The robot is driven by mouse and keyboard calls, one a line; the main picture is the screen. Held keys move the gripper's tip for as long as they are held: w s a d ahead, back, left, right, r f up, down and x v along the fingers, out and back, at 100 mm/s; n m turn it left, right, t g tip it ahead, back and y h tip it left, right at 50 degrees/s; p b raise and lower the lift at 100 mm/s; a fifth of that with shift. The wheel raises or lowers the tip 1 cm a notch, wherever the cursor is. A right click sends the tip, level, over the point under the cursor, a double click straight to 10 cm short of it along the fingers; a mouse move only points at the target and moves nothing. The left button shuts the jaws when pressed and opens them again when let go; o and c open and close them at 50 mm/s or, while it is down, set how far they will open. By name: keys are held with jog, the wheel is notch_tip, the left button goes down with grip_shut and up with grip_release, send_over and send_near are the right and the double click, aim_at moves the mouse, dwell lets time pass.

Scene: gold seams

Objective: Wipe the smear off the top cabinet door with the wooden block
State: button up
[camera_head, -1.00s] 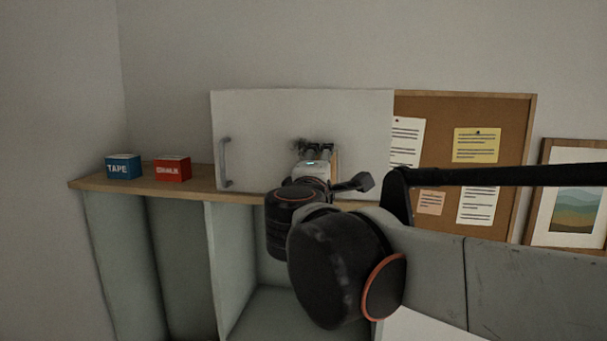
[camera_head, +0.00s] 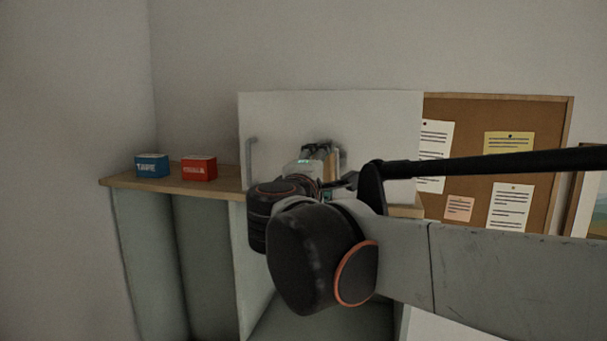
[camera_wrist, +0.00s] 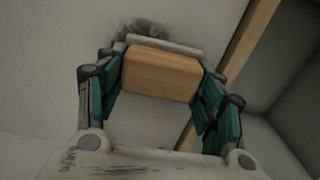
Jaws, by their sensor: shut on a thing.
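The white cabinet door (camera_head: 275,120) stands upright in the head view, with a grey handle at its left edge. My gripper (camera_head: 318,155) is in front of the door's middle. In the wrist view my gripper (camera_wrist: 160,85), with teal fingers, is shut on the wooden block (camera_wrist: 160,74). A pale grey layer shows at the block's far side, facing the door. The dark smear (camera_wrist: 143,31) shows on the door just beyond the block, which hides part of it. I cannot tell whether the block touches the door. In the head view my gripper mostly covers the smear.
A wooden shelf top (camera_head: 125,183) holds a blue TAPE box (camera_head: 152,166) and a red box (camera_head: 198,168) left of the door. A corkboard (camera_head: 468,150) with papers is at the right, and a framed picture (camera_head: 598,222) is at the right edge.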

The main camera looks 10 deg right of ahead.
jog(key=shift+w+a+r+p, duration=0.65)
jog(key=shift+a+r, duration=0.75)
jog(key=shift+a, duration=0.1)
jog(key=shift+s+d+p, duration=0.35)
jog(key=shift+s+d, duration=0.5)
jog(key=shift+d, duration=1.3)
jog(key=shift+s+d+p, duration=0.35)
jog(key=shift+s+d, duration=0.55)
jog(key=shift+d, duration=1.25)
jog(key=shift+s+d+p, duration=0.35)
jog(key=shift+s+d, duration=0.5)
jog(key=shift+d, duration=1.3)
jog(key=shift+a, duration=0.1)
jog(key=shift+a, duration=0.1)
jog(key=shift+w+a+b, duration=0.2)
jog(key=shift+w+a, duration=0.15)
jog(key=shift+a, duration=0.45)
jog(key=shift+w+a+b, duration=0.2)
jog(key=shift+w+a, duration=0.15)
jog(key=shift+a, duration=0.4)
jog(key=shift+a, duration=0.15)
jog(key=w+a+b, duration=0.1)
jog(key=w+a, duration=0.2)
jog(key=a, duration=0.6)
jog(key=shift+w+b, duration=0.4)
